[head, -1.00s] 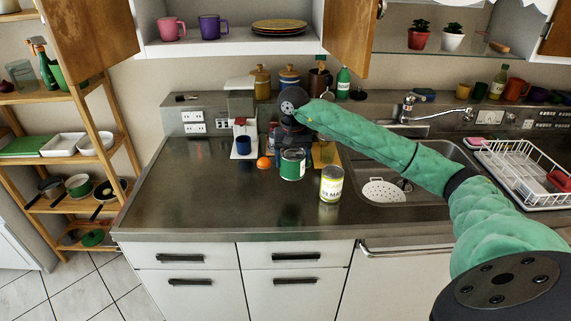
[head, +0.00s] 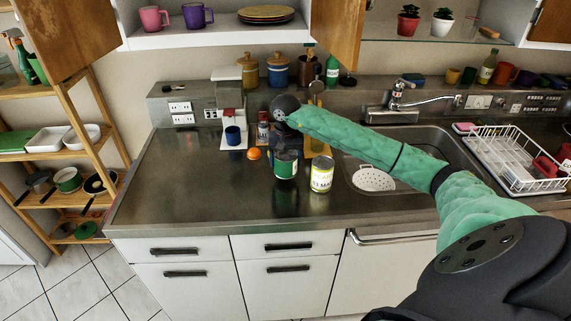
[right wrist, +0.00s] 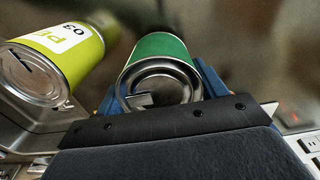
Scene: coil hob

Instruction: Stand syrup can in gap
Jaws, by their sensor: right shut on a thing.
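A green can with a pale label (head: 286,166) is in my right gripper (head: 285,151), over the counter left of the sink. The label is too small to read, so I cannot confirm that it is the syrup can. In the right wrist view the green can (right wrist: 160,55) sits between the blue fingers of my right gripper (right wrist: 158,88), its metal end towards the camera. I cannot tell whether it touches the counter. A yellow can (head: 321,176) stands just to its right, apart from it; it shows at the left in the right wrist view (right wrist: 62,55). My left gripper is out of view.
Behind the held can are a red-capped bottle (head: 263,130), a blue mug (head: 233,135) and an orange (head: 254,154). The sink holds a white colander (head: 373,179). A dish rack (head: 512,165) stands at right. The counter's front left (head: 185,190) is clear.

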